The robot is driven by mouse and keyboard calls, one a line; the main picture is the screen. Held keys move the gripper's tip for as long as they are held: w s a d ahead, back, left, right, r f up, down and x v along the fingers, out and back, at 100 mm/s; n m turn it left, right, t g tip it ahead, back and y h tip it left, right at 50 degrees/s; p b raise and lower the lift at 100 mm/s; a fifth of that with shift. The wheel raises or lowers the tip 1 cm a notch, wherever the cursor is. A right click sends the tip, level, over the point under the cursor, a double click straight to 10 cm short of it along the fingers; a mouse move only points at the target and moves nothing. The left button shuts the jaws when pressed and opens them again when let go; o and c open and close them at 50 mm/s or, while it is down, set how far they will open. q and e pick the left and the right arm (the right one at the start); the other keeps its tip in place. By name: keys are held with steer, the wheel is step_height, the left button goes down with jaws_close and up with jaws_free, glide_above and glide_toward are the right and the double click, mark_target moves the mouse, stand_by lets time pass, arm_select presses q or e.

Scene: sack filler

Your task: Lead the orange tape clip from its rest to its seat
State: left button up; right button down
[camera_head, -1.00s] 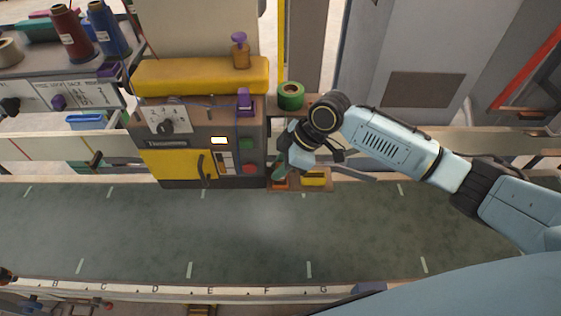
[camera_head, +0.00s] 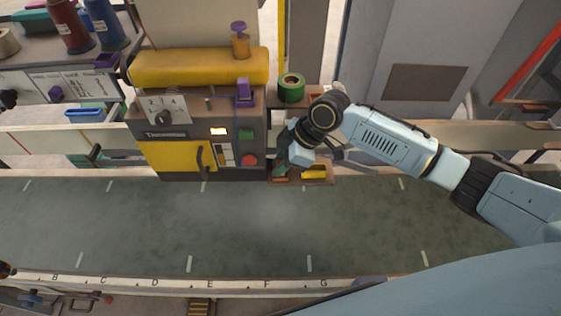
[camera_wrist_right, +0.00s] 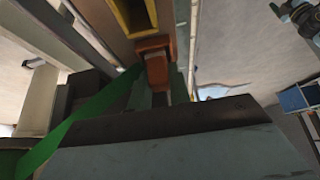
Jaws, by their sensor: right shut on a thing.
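The orange tape clip (camera_wrist_right: 156,62) is between the fingertips of my right gripper (camera_wrist_right: 160,90) in the right wrist view. A green tape (camera_wrist_right: 88,118) runs from beside the clip down to the lower left. In the head view, my right gripper (camera_head: 284,166) is low at the right side of the sewing machine, and a little of the orange clip (camera_head: 280,179) shows under it. My wrist hides much of this spot. A yellow holder (camera_head: 314,171) is just right of the clip; a hollow yellow frame (camera_wrist_right: 137,14) shows beyond it in the wrist view. My left gripper is out of view.
A green tape roll (camera_head: 291,88) stands behind my right wrist. The machine (camera_head: 165,133), with yellow panels and a red button (camera_head: 249,160), stands close at the left. The dark green belt (camera_head: 250,225) in front is clear.

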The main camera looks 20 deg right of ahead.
steer(key=c, duration=1.2)
jaws_free()
steer(key=v, duration=1.3)
steer(key=shift+r, duration=0.2)
